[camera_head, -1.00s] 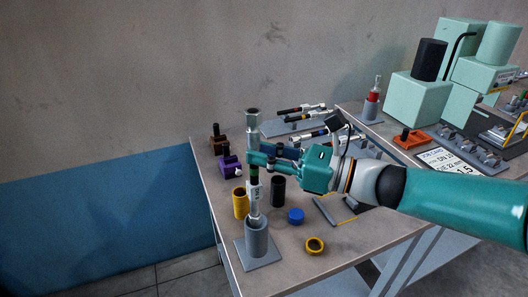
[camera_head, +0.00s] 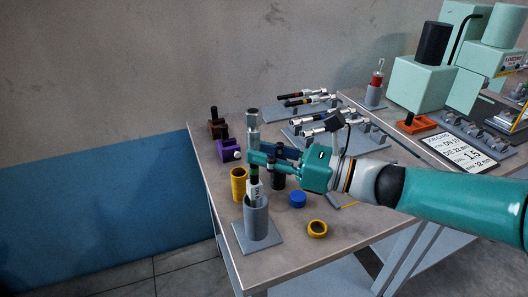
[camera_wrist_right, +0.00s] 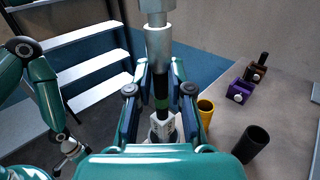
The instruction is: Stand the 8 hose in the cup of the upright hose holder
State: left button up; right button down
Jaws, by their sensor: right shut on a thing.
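The 8 hose (camera_head: 253,136) is upright, with grey metal ends, a dark and green middle and a white label low down. My right gripper (camera_head: 254,161) is shut around its middle. The upright hose holder (camera_head: 256,222) is a grey cup on a square plate at the table's near left corner. The hose's lower end is inside the cup's mouth; its tip is hidden. In the right wrist view the hose (camera_wrist_right: 159,50) runs down between the fingers (camera_wrist_right: 160,95). What seems to be my left gripper (camera_wrist_right: 68,150) hangs at the left of that view, too small to judge.
Close by stand a yellow cup (camera_head: 239,186), a black cylinder (camera_head: 278,178), a blue cap (camera_head: 298,199) and a yellow ring (camera_head: 317,228). A purple block (camera_head: 228,149) is farther back. Racks with hoses (camera_head: 318,130) lie behind my right gripper. The table edge is close to the holder.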

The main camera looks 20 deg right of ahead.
jog(key=c, duration=1)
grip_release()
jog(key=v, duration=1.2)
jog(key=shift+s+f, duration=0.1)
